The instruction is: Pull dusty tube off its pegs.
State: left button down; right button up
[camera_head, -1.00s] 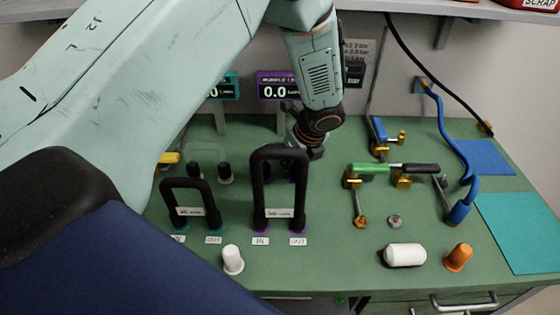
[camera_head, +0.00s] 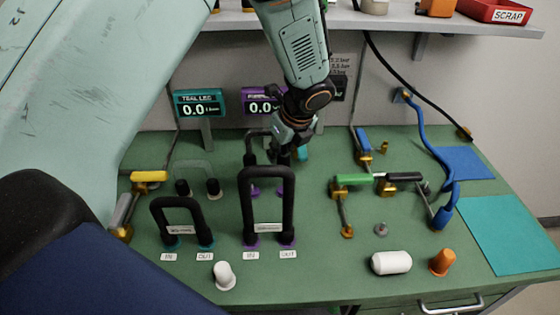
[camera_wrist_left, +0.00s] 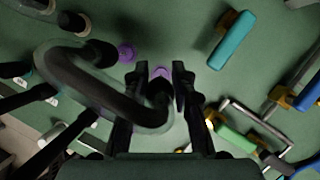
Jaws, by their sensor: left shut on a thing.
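The dusty tube, a dark-filled U with a clear wall, shows large in the left wrist view (camera_wrist_left: 85,90). In the head view its top (camera_head: 258,133) shows behind a labelled black tube (camera_head: 288,205). My left gripper (camera_head: 287,155) is shut on one leg of it; the fingers also show in the wrist view (camera_wrist_left: 160,72). Two purple pegs, left (camera_head: 253,190) and right (camera_head: 279,191), look bare below it. The tube appears raised off them, though the front tube hides part. My right gripper is out of view.
A smaller black tube (camera_head: 180,201) stands front left, and a clear tube (camera_head: 193,165) behind it. Valves with yellow (camera_head: 149,176), green (camera_head: 353,179) and blue (camera_head: 363,139) handles flank the tubes. A white cylinder (camera_head: 391,263) lies in front. A teal mat (camera_head: 505,235) is clear at right.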

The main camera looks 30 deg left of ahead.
pick_arm(q)
jog(key=shift+r, duration=0.95)
jog(key=shift+r, duration=0.1)
jog(key=shift+r+p, duration=2.2)
jog(key=shift+p, duration=0.65)
notch_tip(320, 180, up, 3)
jog(key=p, duration=0.3)
jog(key=shift+r, duration=0.1)
